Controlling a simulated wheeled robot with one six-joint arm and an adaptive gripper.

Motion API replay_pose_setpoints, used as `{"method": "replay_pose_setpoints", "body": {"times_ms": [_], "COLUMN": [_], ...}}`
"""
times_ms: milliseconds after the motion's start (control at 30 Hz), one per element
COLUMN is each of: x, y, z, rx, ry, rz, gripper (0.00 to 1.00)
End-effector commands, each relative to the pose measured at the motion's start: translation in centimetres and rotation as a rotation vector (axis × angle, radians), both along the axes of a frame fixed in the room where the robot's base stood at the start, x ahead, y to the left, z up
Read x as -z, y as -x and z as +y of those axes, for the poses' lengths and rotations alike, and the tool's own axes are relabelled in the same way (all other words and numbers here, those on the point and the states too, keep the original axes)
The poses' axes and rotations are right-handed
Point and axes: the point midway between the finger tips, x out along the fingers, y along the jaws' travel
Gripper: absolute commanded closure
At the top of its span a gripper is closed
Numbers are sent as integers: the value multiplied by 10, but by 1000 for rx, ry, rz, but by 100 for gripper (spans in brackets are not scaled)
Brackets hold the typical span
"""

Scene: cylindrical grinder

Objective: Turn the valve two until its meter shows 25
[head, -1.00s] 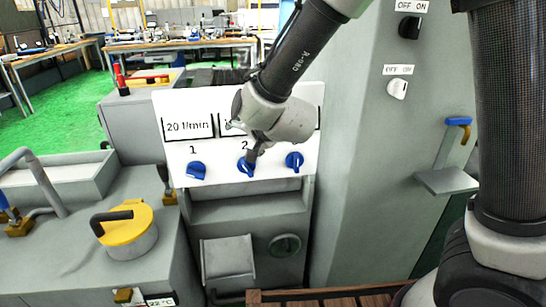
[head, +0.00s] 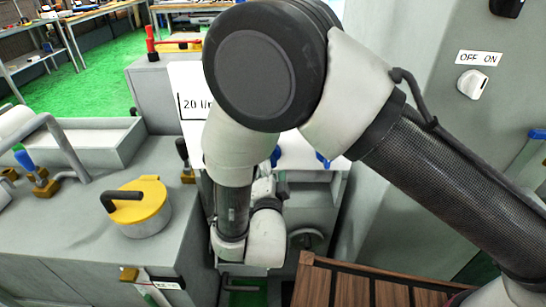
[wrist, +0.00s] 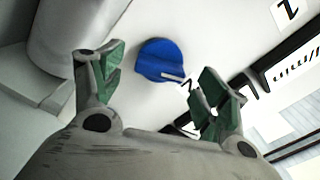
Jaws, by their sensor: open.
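The control panel (head: 187,78) is mostly covered by my arm in the head view. The blue middle valve, valve two (head: 275,157), peeks out beside my arm, and its meter is hidden. My gripper (head: 268,187) is partly seen below it. In the wrist view my gripper (wrist: 160,72) is open and empty, its green-padded fingers spread. A blue valve (wrist: 160,58) with a white pointer mark shows between and beyond the fingertips, apart from them. The number near it is partly covered, so I cannot confirm which valve it is.
A third blue valve (head: 323,160) is at the right. The left meter (head: 197,105) begins with 20. A yellow-lidded pot (head: 140,205) stands at left. A wooden slatted platform (head: 345,287) lies below, and a grey cabinet with a white switch (head: 472,84) stands right.

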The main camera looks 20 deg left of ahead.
Motion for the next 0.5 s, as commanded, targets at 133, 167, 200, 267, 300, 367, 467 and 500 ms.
{"method": "replay_pose_setpoints", "body": {"times_ms": [133, 167, 200, 267, 300, 367, 467, 500], "x": [0, 0, 0, 0, 0, 0, 0, 0], "y": [-23, -26, -29, -33, -35, -36, -36, -36], "z": [4, 5, 6, 7, 8, 8, 8, 8], "rx": [3, 2, 1, 0, 0, 0, 0, 0], "ry": [-1, 0, 0, 1, 1, 2, 2, 2], "rz": [2, 1, 2, 1, 1, 0, 1, 1], "gripper": [25, 25, 25, 25, 25, 25, 25, 25]}}
